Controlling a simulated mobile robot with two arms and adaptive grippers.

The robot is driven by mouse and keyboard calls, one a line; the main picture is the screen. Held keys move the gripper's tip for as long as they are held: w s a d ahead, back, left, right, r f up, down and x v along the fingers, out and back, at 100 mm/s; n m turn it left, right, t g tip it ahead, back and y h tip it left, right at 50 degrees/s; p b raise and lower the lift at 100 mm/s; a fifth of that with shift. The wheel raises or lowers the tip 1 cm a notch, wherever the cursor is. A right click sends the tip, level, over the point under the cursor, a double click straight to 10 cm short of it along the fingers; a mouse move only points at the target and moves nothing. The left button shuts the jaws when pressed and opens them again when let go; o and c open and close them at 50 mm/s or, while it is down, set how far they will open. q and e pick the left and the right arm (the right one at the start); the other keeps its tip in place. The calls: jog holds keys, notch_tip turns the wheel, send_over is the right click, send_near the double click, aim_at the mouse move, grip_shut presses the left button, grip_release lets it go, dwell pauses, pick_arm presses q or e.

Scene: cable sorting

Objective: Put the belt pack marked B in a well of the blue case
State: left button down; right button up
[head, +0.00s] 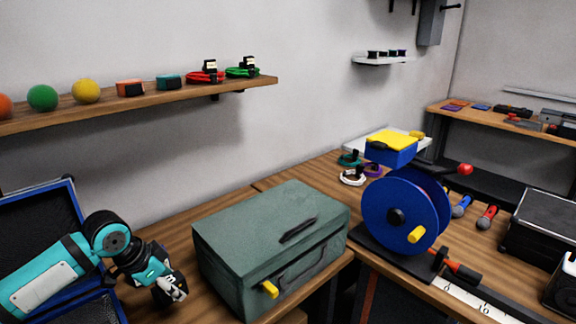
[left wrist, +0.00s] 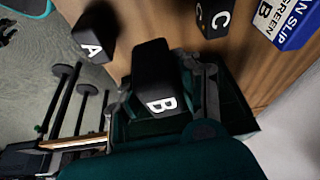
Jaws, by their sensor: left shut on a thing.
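The belt pack marked B (left wrist: 158,75) is a black block with a white letter, seen in the left wrist view between the fingers of my left gripper (left wrist: 165,100). That gripper is shut on it. In the head view my left gripper (head: 168,283) is at the lower left, between the blue case and a green metal box; the pack is hard to make out there. The blue case (head: 74,190) stands open at the far left, dark inside with blue edges. My arm covers part of it, and its wells are mostly hidden. My right gripper is not in view.
Black packs marked A (left wrist: 92,35) and C (left wrist: 214,18) and a blue printed box (left wrist: 291,20) show in the left wrist view. The green toolbox (head: 270,245) stands close right of my left gripper. A blue cable reel (head: 400,212) stands farther right.

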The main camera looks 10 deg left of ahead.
pick_arm(q)
jog(key=s+d+r+n+y, duration=0.1)
jog(key=s+d+r+n, duration=0.1)
jog(key=d, duration=0.4)
jog(key=s+d+r+n+t+y, duration=0.1)
jog(key=s+d+r+n, duration=0.1)
jog(key=s+d+n, duration=0.2)
jog(key=d+n, duration=0.1)
jog(key=d, duration=0.2)
jog(key=shift+s+r+y, duration=0.2)
jog(key=shift+s+y, duration=0.1)
jog(key=shift+s, duration=0.1)
jog(key=shift+a, duration=0.15)
